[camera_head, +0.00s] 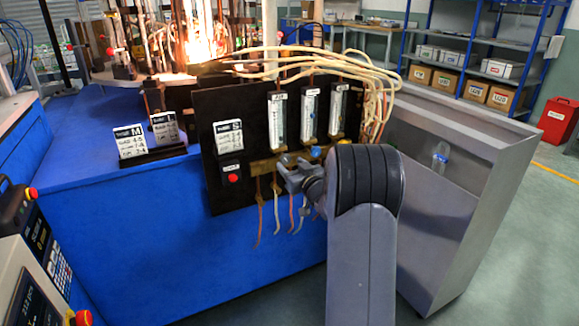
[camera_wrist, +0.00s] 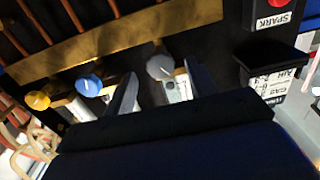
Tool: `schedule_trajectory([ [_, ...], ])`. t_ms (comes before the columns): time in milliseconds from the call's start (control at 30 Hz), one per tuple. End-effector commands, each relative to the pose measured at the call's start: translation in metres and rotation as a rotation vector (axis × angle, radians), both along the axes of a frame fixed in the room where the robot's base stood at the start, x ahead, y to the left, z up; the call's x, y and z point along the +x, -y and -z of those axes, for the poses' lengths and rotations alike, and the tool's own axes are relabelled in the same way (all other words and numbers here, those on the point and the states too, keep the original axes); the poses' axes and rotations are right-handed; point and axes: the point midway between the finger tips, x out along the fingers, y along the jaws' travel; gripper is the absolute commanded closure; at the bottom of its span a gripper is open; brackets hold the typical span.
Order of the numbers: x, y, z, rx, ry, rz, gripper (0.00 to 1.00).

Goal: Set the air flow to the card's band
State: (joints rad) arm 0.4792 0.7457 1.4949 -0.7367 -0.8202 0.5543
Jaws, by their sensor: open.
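A black panel (camera_head: 212,112) carries three upright clear flow tubes, the left (camera_head: 277,120), middle (camera_head: 309,115) and right (camera_head: 339,110). The float levels are too small to read. Below them is a brass bar with knobs: blue (camera_head: 289,160) and yellow (camera_head: 316,151); the wrist view also shows a grey knob (camera_wrist: 160,66). A white card (camera_head: 229,136) is on the panel's left; it shows upside down in the wrist view (camera_wrist: 272,88) with AIR and GAS lines, digits unclear. My gripper (camera_head: 284,168) is open at the bar, its fingers on either side of the grey knob; contact is unclear.
A red SPARK button (camera_head: 232,178) is below the card. Two more cards, M (camera_head: 130,140) and L (camera_head: 165,127), stand on the blue bench (camera_head: 90,200). Pale hoses (camera_head: 375,95) loop over the panel's right. A bright flame (camera_head: 203,40) burns behind. A grey bin stands right.

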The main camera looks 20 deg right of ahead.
Motion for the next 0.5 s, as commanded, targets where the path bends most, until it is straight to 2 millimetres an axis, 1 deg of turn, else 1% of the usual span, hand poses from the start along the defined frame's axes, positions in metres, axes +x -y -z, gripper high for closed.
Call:
schedule_trajectory([
  [33,0.006,0.0,0.001,0.0,0.0,-0.001,0.46],
  [100,0.012,-0.001,0.001,0.0,-0.001,0.0,0.46],
  [200,0.017,-0.001,0.0,0.001,0.0,0.0,0.46],
  [500,0.019,-0.001,0.0,0.001,-0.001,0.001,0.46],
])
